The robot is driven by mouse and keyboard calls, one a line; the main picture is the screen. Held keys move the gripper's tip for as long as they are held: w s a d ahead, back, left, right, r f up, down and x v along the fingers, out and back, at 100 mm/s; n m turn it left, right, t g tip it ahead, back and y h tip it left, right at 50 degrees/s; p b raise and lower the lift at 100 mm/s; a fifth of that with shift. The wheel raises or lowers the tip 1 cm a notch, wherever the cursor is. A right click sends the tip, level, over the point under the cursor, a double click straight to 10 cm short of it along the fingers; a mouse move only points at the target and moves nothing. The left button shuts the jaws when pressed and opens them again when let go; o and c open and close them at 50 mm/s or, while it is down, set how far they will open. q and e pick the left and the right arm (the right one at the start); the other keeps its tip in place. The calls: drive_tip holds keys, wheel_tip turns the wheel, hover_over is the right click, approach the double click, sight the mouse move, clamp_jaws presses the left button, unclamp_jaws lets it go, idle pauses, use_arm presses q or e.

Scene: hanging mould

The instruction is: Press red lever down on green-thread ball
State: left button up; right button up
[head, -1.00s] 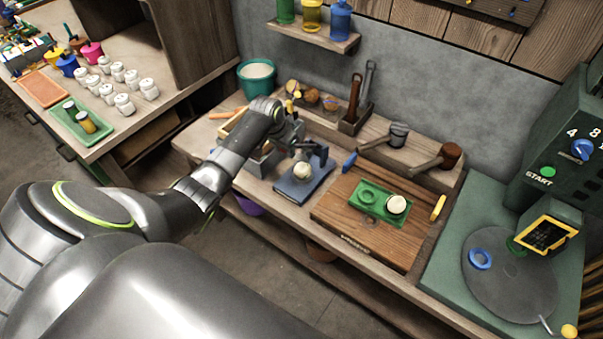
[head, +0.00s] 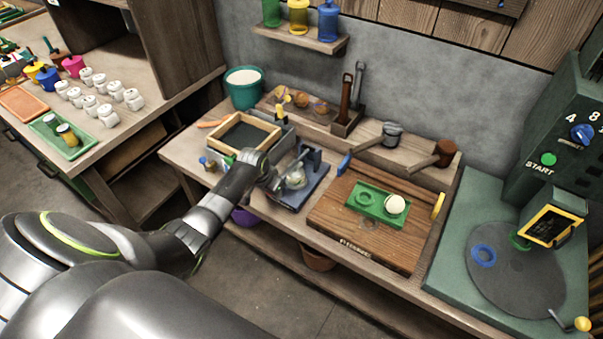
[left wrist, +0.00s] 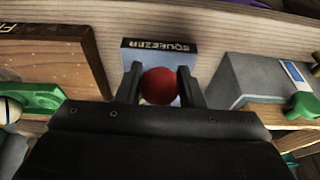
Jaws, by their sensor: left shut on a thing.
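The squeezer is a blue-grey plate (head: 313,190) with a dark upright bracket, and its labelled front edge (left wrist: 160,47) shows in the left wrist view. A pale ball (head: 297,179) is on the squeezer, partly hidden by my gripper; I cannot make out its thread colour. My left gripper (head: 279,184) is low at the squeezer's left side. In the left wrist view the red round knob of the lever (left wrist: 159,86) sits between the two fingers of my left gripper (left wrist: 160,88), which are shut on it. My right gripper is not in view.
Right of the squeezer is a wooden board (head: 350,232) with a green tray (head: 369,212) holding another pale ball (head: 396,205). A wood-framed grey box (head: 247,136) stands behind left. A green machine (head: 560,150) with a turntable is at far right.

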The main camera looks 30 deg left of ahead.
use_arm(q)
drive_tip(key=shift+f, duration=0.1)
drive_tip(key=shift+f+b, duration=0.3)
drive_tip(key=shift+b, duration=0.05)
idle(0.3)
drive_tip(key=o, duration=1.7)
drive_tip(key=shift+r, duration=0.15)
